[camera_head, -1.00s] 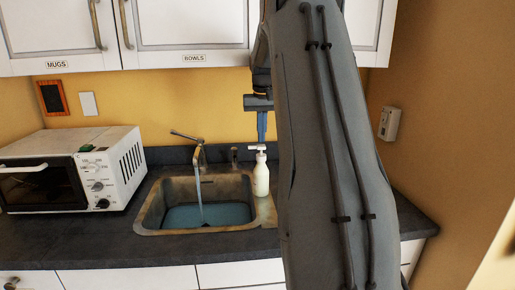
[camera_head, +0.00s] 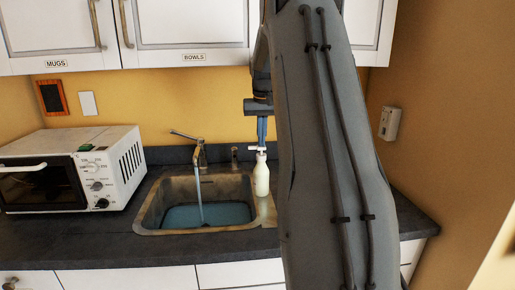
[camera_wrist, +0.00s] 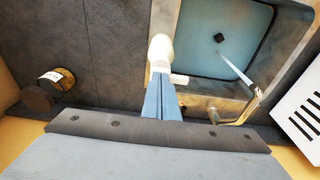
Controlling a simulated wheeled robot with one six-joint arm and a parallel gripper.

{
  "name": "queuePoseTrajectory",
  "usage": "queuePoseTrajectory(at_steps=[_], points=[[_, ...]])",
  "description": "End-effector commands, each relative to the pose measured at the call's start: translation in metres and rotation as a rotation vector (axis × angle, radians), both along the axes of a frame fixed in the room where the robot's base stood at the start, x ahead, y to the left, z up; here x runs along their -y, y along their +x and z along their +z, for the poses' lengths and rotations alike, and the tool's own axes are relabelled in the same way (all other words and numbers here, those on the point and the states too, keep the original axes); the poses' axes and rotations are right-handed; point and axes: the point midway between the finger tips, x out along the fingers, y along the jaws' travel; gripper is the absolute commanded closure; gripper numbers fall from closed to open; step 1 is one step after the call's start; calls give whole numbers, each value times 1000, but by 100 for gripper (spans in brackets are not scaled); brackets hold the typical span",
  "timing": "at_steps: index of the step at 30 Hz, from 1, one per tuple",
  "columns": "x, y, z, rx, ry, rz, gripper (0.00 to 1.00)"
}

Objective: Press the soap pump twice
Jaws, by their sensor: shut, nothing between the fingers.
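The soap bottle (camera_head: 261,180) is cream-white and stands upright at the right rim of the sink. Its white pump head (camera_head: 257,149) has a spout pointing left over the basin. My gripper (camera_head: 262,144) is shut and empty, pointing down with its blue fingertips at the top of the pump head; they look to be touching it. In the wrist view the closed fingers (camera_wrist: 160,76) reach the pump, with the bottle (camera_wrist: 160,48) beyond and the spout (camera_wrist: 180,78) to their right. My arm hides the counter right of the bottle in the head view.
The sink (camera_head: 150,208) holds water, and the faucet (camera_head: 199,152) is running. A white microwave (camera_head: 119,165) stands to the left. Cupboards (camera_head: 190,30) hang above. The wrist view shows a small labelled jar (camera_wrist: 62,80) on the counter.

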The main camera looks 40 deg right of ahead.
Motion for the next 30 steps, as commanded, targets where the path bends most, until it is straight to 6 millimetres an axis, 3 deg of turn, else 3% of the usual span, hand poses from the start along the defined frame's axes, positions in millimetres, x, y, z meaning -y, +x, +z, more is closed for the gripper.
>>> queuePoseTrajectory(at_steps=[17, 30], points=[[0, 0, -15, -2, 1, 0, 100], [0, -1, -4, -2, 1, 0, 100]])
